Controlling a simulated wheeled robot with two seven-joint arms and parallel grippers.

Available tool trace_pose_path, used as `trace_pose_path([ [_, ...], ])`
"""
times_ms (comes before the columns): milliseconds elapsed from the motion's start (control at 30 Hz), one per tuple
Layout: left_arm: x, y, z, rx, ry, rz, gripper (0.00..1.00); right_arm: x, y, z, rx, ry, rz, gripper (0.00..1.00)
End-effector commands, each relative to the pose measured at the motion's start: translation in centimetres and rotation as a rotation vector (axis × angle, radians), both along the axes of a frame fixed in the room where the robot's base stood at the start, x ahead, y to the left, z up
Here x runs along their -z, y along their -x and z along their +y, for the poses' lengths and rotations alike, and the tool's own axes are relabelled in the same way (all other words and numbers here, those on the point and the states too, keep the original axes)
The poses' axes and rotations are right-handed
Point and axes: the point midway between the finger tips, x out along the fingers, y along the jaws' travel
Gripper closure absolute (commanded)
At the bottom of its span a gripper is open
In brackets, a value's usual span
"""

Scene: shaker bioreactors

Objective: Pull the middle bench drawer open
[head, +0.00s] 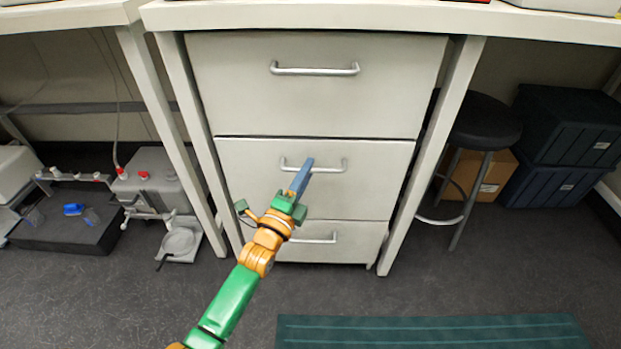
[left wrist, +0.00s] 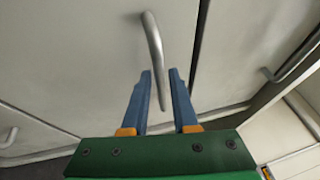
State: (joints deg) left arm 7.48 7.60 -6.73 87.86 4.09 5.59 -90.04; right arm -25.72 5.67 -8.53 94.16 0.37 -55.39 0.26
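The middle drawer (head: 245,190) is a pale grey front between the top and bottom drawers, and looks shut. Its silver bar handle (head: 333,166) runs across it. In the left wrist view the handle (left wrist: 154,45) runs down toward the gap between my fingers, its lower part between them. My left gripper (head: 307,163) is at the middle handle in the head view. In the left wrist view its blue fingers (left wrist: 161,76) are apart, with the bar not clamped. The left finger looks close to the bar; I cannot tell whether they touch. My right gripper is out of view.
The top drawer (head: 310,105) and bottom drawer (head: 345,242) look shut. White bench legs (head: 440,150) flank the cabinet. A black stool (head: 485,125) stands at right, with dark crates (head: 570,125) behind. Lab equipment (head: 155,185) sits at left. A green mat (head: 430,332) lies in front.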

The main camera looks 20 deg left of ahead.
Motion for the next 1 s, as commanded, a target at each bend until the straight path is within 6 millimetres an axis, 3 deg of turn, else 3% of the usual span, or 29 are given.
trace_pose_path([
  [300,-0.15,-0.96,-0.13,0.0,0.002,0.002,0.73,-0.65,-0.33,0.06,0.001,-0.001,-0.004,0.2],
  [333,-0.14,-0.95,-0.13,0.0,0.002,0.002,0.76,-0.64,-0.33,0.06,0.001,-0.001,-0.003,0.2],
  [433,-0.13,-0.94,-0.13,0.0,0.002,0.002,1.0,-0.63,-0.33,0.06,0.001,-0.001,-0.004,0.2],
  [1000,-0.07,-0.93,-0.14,0.0,0.003,0.003,1.0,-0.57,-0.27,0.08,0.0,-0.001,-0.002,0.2],
])
